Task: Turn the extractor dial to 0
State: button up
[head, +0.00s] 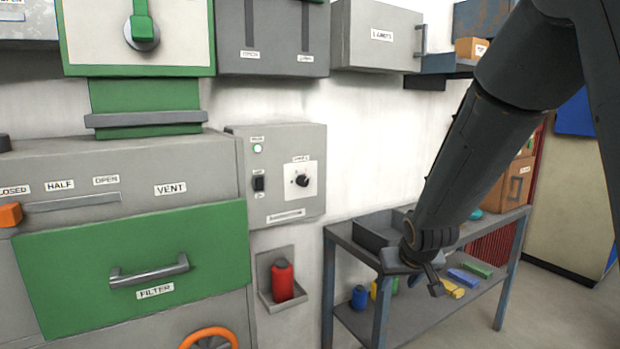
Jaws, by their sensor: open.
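A grey control box (275,172) is fixed on the white wall left of centre. A black round dial (302,180) sits on its white plate, with small marks around it. The dial's pointer direction and the label above it are too small to read surely. No other dial of this kind shows, but I cannot confirm that it is the extractor's. My gripper (424,283) hangs to the lower right of the box, in front of the grey bench. It is open and empty, well apart from the dial.
A green filter drawer (70,265) is at left. A metal bench (340,243) holds a tray (378,232).

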jog(key=w+a+r+n+t+y+p, duration=0.1)
jog(key=w+a+r+t+y+p, duration=0.25)
jog(key=w, duration=0.55)
jog(key=w+a+r+n+t, duration=0.1)
jog(key=w+a+r+t, duration=0.1)
jog(key=w+a+r, duration=0.55)
jog(key=n+t+y+p, duration=0.2)
jog(key=n+t+y, duration=0.1)
jog(key=y, duration=0.3)
send_near(305, 182)
jog(key=shift+p+x, duration=1.25)
jog(key=shift+x, duration=2.9)
jog(key=shift+f, duration=0.1)
jog(key=shift+n, duration=0.3)
jog(key=c, duration=1)
